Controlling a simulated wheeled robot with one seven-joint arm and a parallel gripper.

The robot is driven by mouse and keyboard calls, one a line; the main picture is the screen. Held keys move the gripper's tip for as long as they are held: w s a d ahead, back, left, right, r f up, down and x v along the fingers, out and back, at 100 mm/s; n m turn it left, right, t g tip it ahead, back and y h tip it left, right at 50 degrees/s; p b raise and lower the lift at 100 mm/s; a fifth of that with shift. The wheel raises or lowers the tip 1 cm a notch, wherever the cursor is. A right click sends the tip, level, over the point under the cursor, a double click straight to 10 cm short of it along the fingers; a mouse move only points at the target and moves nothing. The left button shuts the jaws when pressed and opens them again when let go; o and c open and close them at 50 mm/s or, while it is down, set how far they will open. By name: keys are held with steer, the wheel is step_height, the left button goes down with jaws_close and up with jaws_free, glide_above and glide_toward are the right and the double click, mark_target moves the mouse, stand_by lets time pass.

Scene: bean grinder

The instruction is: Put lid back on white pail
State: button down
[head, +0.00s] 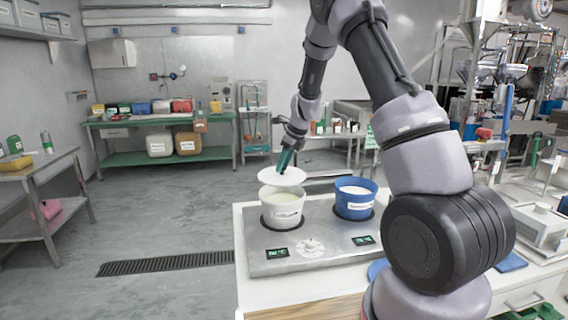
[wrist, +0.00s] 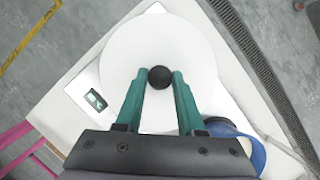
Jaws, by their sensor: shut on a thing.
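The white round lid (head: 282,177) is held above the white pail (head: 283,210) in the head view, with a visible gap between them. The lid looks roughly level. The pail stands on the left round plate of a steel scale unit, open at the top with pale contents. My gripper (head: 285,160) is over the lid. In the wrist view my gripper (wrist: 160,78) has its green fingers shut on the black knob (wrist: 160,77) of the lid (wrist: 160,40). The lid hides the white pail in the wrist view.
A blue pail (head: 355,205) with white contents stands just right of the white pail; its edge shows in the wrist view (wrist: 245,150). Both stand on the steel scale unit (head: 310,260) with small displays, on a white counter. A green shelf table (head: 160,120) is far back.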

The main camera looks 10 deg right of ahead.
mark_target(284, 175)
steer(key=shift+f, duration=2.55)
steer(key=shift+f, duration=0.15)
stand_by(0.4)
jaws_free()
stand_by(0.3)
steer(key=shift+r, duration=3.55)
jaws_close()
